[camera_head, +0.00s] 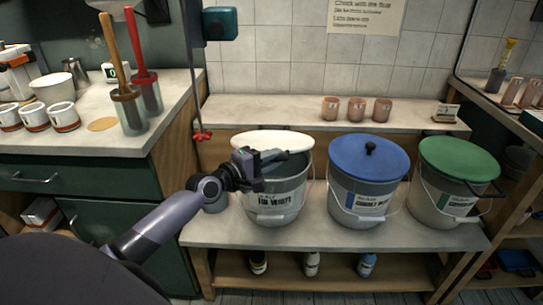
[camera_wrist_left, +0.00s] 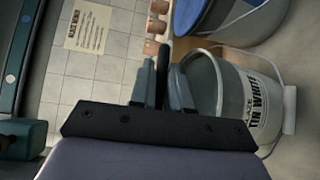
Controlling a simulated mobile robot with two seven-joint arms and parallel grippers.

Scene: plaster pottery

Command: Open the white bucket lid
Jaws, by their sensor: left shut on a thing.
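The white lid (camera_head: 272,141) lies tilted at the back of the rim of the left grey bucket (camera_head: 275,208), whose label reads white. The bucket's dark inside shows in front of the lid. My left gripper (camera_head: 272,157) is over the bucket's mouth, in front of the lid. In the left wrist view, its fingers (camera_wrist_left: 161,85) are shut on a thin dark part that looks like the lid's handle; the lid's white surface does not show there. The bucket (camera_wrist_left: 262,105) shows to the right of the fingers. My right gripper is not in view.
A blue-lidded bucket (camera_head: 364,190) stands close on the right, with a green-lidded bucket (camera_head: 445,195) beyond it. Several pink cups (camera_head: 357,108) stand on the back ledge (camera_head: 285,112).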

